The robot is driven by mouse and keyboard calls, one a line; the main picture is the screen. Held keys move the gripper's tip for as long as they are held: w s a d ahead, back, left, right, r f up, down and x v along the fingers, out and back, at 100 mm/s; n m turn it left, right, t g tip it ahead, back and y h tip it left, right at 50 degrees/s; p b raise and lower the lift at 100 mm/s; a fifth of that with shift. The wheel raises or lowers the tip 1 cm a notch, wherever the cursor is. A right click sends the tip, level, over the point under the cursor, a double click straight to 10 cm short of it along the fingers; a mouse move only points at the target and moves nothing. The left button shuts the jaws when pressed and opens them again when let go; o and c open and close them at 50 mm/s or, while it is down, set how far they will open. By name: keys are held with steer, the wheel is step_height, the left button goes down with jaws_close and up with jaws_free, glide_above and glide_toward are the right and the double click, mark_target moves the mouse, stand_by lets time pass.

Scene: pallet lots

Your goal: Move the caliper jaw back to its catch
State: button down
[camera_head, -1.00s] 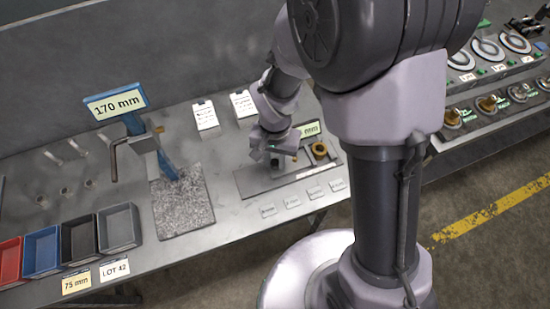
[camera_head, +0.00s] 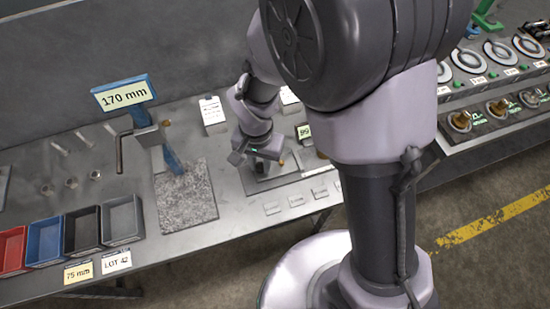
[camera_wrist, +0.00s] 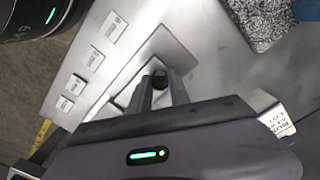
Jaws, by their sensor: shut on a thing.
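My gripper (camera_wrist: 160,88) is shut on a small dark round piece (camera_wrist: 159,75), which shows between the two fingers in the wrist view and seems to be the caliper jaw's grip. In the head view my gripper (camera_head: 262,163) is low over the caliper's flat base plate (camera_head: 252,186) on the bench. The plate's bare end shows in the wrist view (camera_wrist: 168,45). A small display (camera_head: 303,131) behind my gripper reads about 89; its end is cut off by my arm. The jaw and the catch are largely hidden by my gripper and arm.
A tall blue stand with a 170 mm sign (camera_head: 124,94) and a granite slab (camera_head: 186,197) stand left of the plate. Coloured bins (camera_head: 122,222) line the bench's left front. Small label tiles (camera_head: 272,208) lie along the front edge. Gauges (camera_head: 470,62) fill a bench at right.

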steer(key=shift+a, duration=0.1)
steer(key=c, duration=1.6)
jaws_free()
steer(key=shift+c, duration=0.2)
steer(key=o, duration=0.4)
steer(key=shift+s+a, duration=0.1)
steer(key=shift+a, duration=0.1)
steer(key=shift+o, duration=0.2)
steer(key=shift+d, duration=0.1)
steer(key=shift+r, duration=0.15)
step_height(320, 180, up, 17)
steer(key=p, duration=0.7)
steer(key=shift+r, duration=0.1)
